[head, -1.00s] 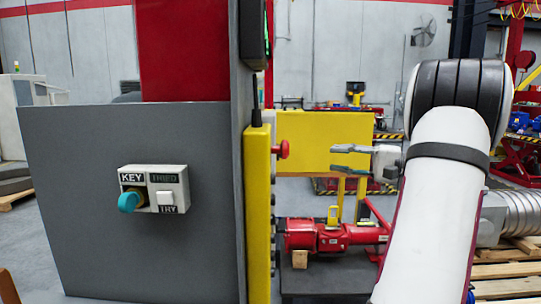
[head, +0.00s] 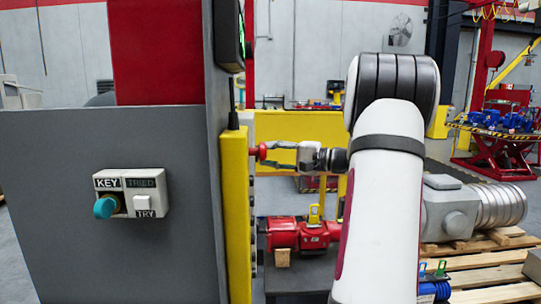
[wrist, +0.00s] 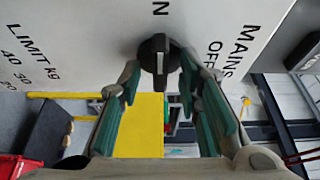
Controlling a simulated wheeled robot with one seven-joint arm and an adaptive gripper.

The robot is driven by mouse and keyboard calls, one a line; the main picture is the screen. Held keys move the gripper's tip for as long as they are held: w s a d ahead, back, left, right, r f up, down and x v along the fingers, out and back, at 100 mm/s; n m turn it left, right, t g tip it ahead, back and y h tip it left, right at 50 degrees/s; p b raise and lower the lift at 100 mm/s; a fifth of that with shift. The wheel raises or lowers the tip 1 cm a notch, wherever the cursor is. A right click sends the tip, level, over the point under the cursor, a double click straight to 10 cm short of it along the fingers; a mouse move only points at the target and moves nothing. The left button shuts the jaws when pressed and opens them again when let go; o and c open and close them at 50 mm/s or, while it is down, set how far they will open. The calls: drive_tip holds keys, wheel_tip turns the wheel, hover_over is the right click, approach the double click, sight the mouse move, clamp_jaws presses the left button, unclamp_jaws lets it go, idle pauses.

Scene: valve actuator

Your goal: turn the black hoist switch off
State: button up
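The black rotary switch (wrist: 160,58) shows in the wrist view on a pale panel (wrist: 95,30), with "MAINS" and "OFF" lettering to its right and an "N" above it. Its grip stands roughly upright in the picture, with a pale line on it. My gripper (wrist: 166,78) is open, one finger on each side of the switch; I cannot tell whether either touches it. In the head view my gripper (head: 277,155) is close to the yellow panel edge (head: 236,210), by a red button (head: 259,151). The switch cannot be made out in the head view.
A grey board (head: 60,220) carries a box (head: 146,207) with a teal key knob and a white switch. Red machinery (head: 297,234) stands on a dark table below my gripper. Pallets (head: 480,262) with a grey motor lie at the right.

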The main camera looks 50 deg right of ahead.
drive_tip(key=shift+c, duration=0.6)
clamp_jaws()
drive_tip(key=shift+p, duration=0.3)
drive_tip(key=m+g+y+p, duration=0.1)
drive_tip(key=m+g+p, duration=0.1)
drive_tip(key=m+p, duration=0.1)
drive_tip(key=m+g+y+p, duration=0.1)
drive_tip(key=m+g+p, duration=0.1)
drive_tip(key=m+p, duration=0.2)
drive_tip(key=m+g+y+p, duration=0.1)
drive_tip(key=m+g+p, duration=0.1)
drive_tip(key=m, duration=0.4)
drive_tip(key=shift+w+d+r+g+p, duration=0.25)
drive_tip(key=shift+w+r+g+p, duration=0.1)
drive_tip(key=shift+p, duration=0.4)
